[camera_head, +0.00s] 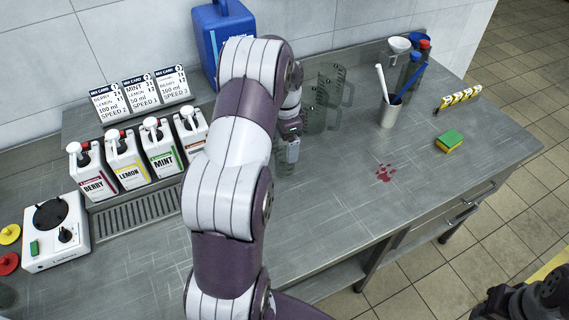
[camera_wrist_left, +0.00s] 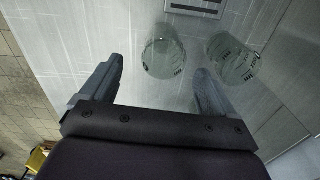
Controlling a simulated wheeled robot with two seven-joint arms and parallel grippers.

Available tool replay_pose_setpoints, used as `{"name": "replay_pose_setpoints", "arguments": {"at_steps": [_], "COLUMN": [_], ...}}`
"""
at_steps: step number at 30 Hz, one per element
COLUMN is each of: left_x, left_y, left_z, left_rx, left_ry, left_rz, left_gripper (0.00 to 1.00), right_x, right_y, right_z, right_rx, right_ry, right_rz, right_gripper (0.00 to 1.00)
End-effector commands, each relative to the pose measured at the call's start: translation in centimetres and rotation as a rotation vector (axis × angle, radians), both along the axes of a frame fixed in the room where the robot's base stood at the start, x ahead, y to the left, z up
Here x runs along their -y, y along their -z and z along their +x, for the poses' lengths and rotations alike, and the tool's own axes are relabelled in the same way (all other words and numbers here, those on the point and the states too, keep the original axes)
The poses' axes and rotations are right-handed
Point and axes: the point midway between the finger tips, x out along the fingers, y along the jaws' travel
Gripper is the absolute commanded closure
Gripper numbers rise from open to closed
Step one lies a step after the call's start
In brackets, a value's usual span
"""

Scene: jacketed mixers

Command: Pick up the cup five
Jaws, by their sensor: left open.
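Several clear greenish cups stand in a group at the middle of the counter in the head view; one is the back cup (camera_head: 333,80) and another the cup in front of it (camera_head: 314,118). I cannot tell which is cup five. My left gripper (camera_head: 291,148) is over the near end of the group and partly hides a cup (camera_head: 284,164). In the left wrist view its fingers (camera_wrist_left: 158,72) are open and empty. One cup (camera_wrist_left: 164,55) shows between and beyond the fingertips, another cup (camera_wrist_left: 234,58) to the right. My right gripper (camera_head: 525,302) is dark at the lower right corner.
Bottles labelled berry (camera_head: 92,174), lemon (camera_head: 127,163) and mint (camera_head: 161,150) stand at left behind a drain grate (camera_head: 135,212). A blue jug (camera_head: 222,35) is behind my arm. A utensil holder (camera_head: 389,113) and sponge (camera_head: 449,141) are at right. The front right counter is mostly clear.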

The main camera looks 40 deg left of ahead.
Motion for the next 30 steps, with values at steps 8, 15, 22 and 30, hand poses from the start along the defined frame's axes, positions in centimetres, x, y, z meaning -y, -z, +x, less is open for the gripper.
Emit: {"name": "replay_pose_setpoints", "arguments": {"at_steps": [8, 15, 22, 30], "left_x": [0.0, -0.2, -0.3, -0.2], "left_y": [4.4, 8.6, 9.4, 9.4], "left_z": [0.0, 0.0, 0.1, 0.1], "left_rx": [0.001, 0.001, 0.004, 0.004], "left_ry": [-0.001, -0.001, -0.001, -0.002], "left_rz": [0.000, 0.000, 0.002, 0.002], "left_gripper": [0.11, 0.11, 0.11, 0.68], "right_x": [0.0, 0.0, 0.0, 0.0], "right_y": [-0.7, -1.8, -1.7, -1.7], "right_z": [0.0, 0.0, 0.0, 0.0], "right_rx": [0.000, 0.000, 0.000, 0.000], "right_ry": [0.000, 0.000, 0.000, 0.000], "right_rz": [0.000, 0.000, 0.000, 0.000], "right_gripper": [0.57, 0.57, 0.57, 0.57]}}
